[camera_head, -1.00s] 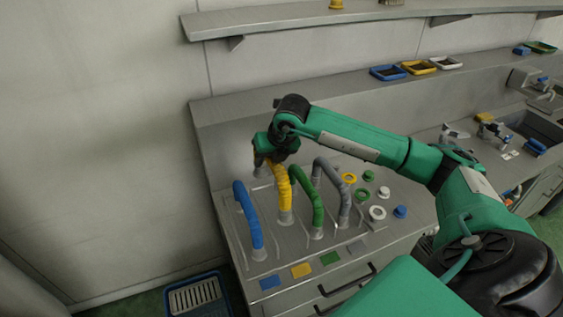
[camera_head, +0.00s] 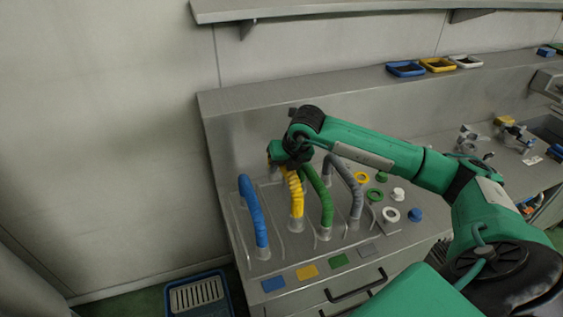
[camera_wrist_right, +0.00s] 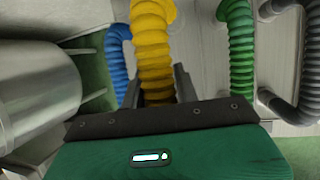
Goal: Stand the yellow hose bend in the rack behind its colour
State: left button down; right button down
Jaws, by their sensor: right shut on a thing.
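The yellow hose bend (camera_head: 296,200) is an upright ribbed arch with a grey end cuff, in the rack (camera_head: 281,247) between the blue hose bend (camera_head: 250,212) and the green one (camera_head: 320,195). It lines up behind the yellow tile (camera_head: 307,271). Whether both its ends rest on the rack is not clear. My right gripper (camera_head: 277,158) is shut on its upper far part. In the right wrist view the yellow hose (camera_wrist_right: 152,45) runs between the fingers (camera_wrist_right: 158,88). The hose's far end is hidden in the head view. My left gripper is out of view.
A grey hose bend (camera_head: 345,178) stands right of the green one. Thin wire dividers separate the lanes. Several rings and caps, such as a white ring (camera_head: 390,214), lie to the right. A blue crate (camera_head: 197,297) is on the floor. A wall shelf (camera_head: 350,10) runs above.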

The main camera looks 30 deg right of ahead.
notch_tip(320, 180, down, 8)
jog(key=b, duration=0.7)
jog(key=shift+f+b, duration=0.3)
jog(key=shift+b, duration=0.2)
jog(key=shift+f+b, duration=0.2)
jog(key=shift+b, duration=0.1)
jog(key=shift+c, duration=2.1)
grip_release()
jog(key=shift+f, duration=0.1)
